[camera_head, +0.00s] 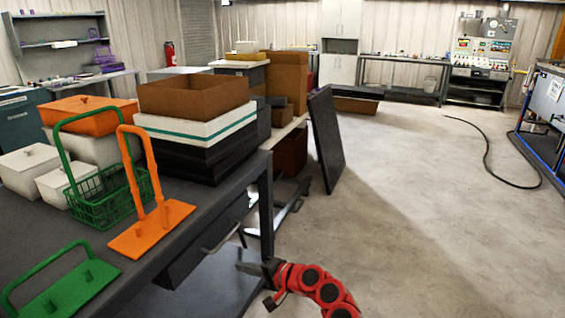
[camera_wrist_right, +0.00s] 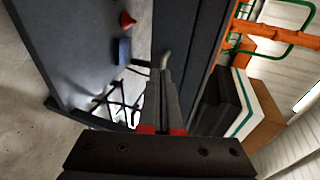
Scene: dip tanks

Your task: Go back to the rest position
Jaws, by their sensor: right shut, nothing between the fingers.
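My right gripper (camera_head: 259,268) is at the lower middle of the head view, at the end of my red arm. It is shut and empty. It hangs beside the right edge of the dark table (camera_head: 215,206), close to the table's leg and drawer. In the right wrist view the closed fingers (camera_wrist_right: 165,100) point toward the dark drawer front and its handle (camera_wrist_right: 166,58). I cannot tell from the views whether the fingers touch the table. My left gripper is not in the head view.
On the table stand a green basket (camera_head: 100,197), an orange handled stand (camera_head: 150,230), a green handled plate (camera_head: 67,291), white tanks and stacked boxes (camera_head: 195,97). A dark panel (camera_head: 326,140) leans beyond the table. The floor (camera_head: 420,220) to the right is open, with a black hose (camera_head: 487,150).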

